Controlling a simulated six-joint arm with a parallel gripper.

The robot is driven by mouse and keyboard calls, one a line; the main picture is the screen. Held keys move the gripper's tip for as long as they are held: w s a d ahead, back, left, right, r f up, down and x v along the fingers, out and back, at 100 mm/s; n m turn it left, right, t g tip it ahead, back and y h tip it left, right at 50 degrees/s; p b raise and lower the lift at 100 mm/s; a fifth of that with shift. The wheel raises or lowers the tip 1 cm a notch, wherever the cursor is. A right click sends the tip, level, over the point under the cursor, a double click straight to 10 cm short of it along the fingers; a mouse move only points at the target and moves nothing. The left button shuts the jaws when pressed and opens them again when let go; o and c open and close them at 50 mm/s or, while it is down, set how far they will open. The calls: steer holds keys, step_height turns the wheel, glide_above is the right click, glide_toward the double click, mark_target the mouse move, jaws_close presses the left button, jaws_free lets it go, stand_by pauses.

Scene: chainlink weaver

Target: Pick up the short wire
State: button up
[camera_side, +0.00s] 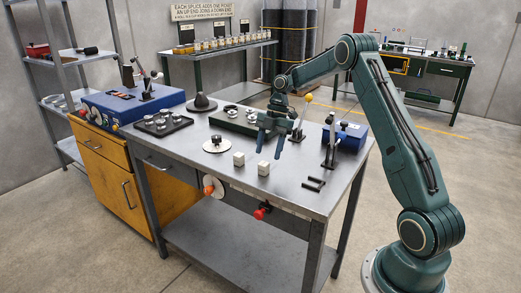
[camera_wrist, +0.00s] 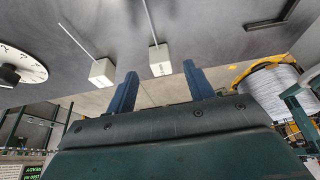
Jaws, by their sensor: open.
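Two thin pale wires show in the wrist view, each rising from a white block. The left wire (camera_wrist: 78,41) leaves the left block (camera_wrist: 102,72). The right wire (camera_wrist: 149,20) leaves the right block (camera_wrist: 160,60) and runs out of the top edge, so I cannot tell which is the short one. In the side view the blocks (camera_side: 239,159) (camera_side: 263,168) stand on the bench, and the wires are too thin to make out. My gripper (camera_side: 269,153) is open and empty above the bench, behind the blocks. Its fingers (camera_wrist: 160,68) point towards the blocks in the wrist view.
A white dial disc (camera_side: 217,146) lies left of the blocks, and a black bracket (camera_side: 314,184) lies to their right. A dark tray (camera_side: 157,125), a green box (camera_side: 234,121) and a blue box (camera_side: 345,136) stand around. The bench front (camera_side: 283,190) has bare room.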

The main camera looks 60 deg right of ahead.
mark_target(266, 162)
steer(key=shift+x, duration=2.45)
steer(key=c, duration=1.1)
